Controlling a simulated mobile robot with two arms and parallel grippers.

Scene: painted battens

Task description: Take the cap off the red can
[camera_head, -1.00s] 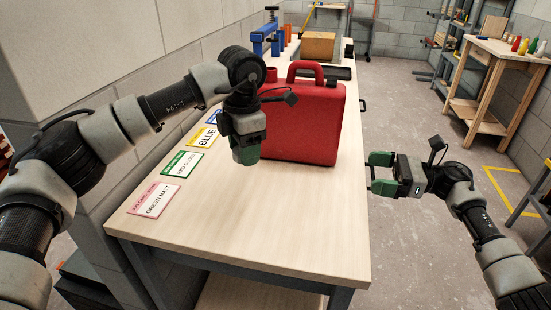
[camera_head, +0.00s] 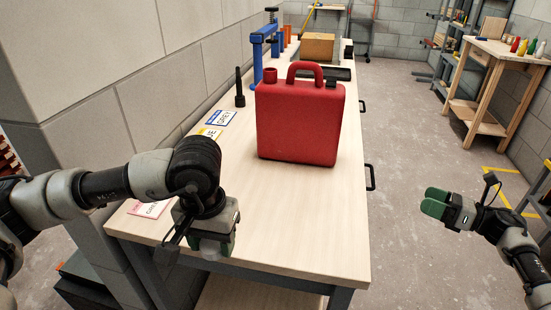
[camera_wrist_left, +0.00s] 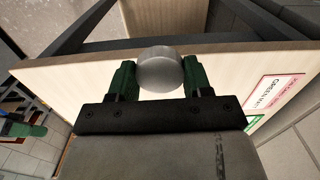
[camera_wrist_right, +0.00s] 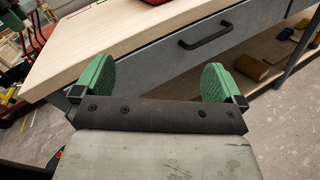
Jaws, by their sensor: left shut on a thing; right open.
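The red can (camera_head: 300,125) stands upright on the workbench, with its handle on top and a short red spout (camera_head: 270,76) at its upper left. No separate cap shows on the spout. My left gripper (camera_head: 212,248) is low over the near end of the bench, apart from the can. In the left wrist view its green fingers are shut on a round grey cap (camera_wrist_left: 160,70). My right gripper (camera_head: 433,203) is open and empty, off the bench's right side; its spread fingers show in the right wrist view (camera_wrist_right: 158,82).
The pale workbench (camera_head: 300,215) has clear room in front of the can. Colour labels (camera_head: 220,118) lie along its left edge by the wall. A dark upright tool (camera_head: 240,90), a blue press (camera_head: 262,50) and a cardboard box (camera_head: 318,46) stand farther back.

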